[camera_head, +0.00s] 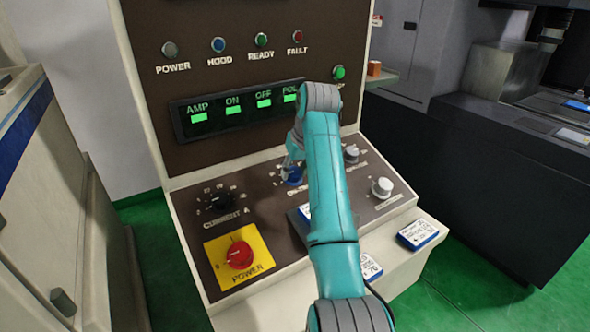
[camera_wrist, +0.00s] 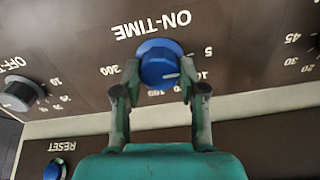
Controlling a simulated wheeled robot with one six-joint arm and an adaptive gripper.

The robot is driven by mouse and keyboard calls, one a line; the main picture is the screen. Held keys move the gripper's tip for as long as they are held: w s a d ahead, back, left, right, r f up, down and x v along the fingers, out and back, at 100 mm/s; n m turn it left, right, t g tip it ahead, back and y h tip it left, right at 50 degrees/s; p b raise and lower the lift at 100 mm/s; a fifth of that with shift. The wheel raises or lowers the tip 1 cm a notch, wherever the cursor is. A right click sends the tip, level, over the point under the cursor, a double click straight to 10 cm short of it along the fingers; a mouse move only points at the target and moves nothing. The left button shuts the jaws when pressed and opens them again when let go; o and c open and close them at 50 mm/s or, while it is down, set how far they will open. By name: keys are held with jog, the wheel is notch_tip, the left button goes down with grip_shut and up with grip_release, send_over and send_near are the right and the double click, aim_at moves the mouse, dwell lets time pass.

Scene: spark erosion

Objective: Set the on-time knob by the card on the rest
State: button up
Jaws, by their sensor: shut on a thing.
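The on-time knob (camera_wrist: 160,63) is blue and round, under the "ON-TIME" label, which appears upside down in the wrist view. My gripper (camera_wrist: 158,76) has one finger on each side of the knob and is shut on it. A white pointer mark on the knob faces right in the wrist view, toward about the 10 mark. In the head view the knob (camera_head: 294,176) shows just left of my arm. White and blue cards lie low on the console: one (camera_head: 420,234) at right, one (camera_head: 371,267) partly behind my arm, one (camera_head: 304,212) mostly hidden. Their print is too small to read.
The current knob (camera_head: 220,201) and red power switch (camera_head: 239,254) on yellow are at left. The off-time knob (camera_wrist: 22,94) shows in the wrist view. A pale knob (camera_head: 382,187) is at right. The display (camera_head: 240,108) reads AMP, ON, OFF and a partly hidden label.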

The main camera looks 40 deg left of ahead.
jog(key=shift+m, duration=3.3)
jog(key=o, duration=1.1)
jog(key=shift+o, duration=0.2)
jog(key=v, duration=0.7)
jog(key=shift+r, duration=0.25)
jog(key=shift+s, duration=0.15)
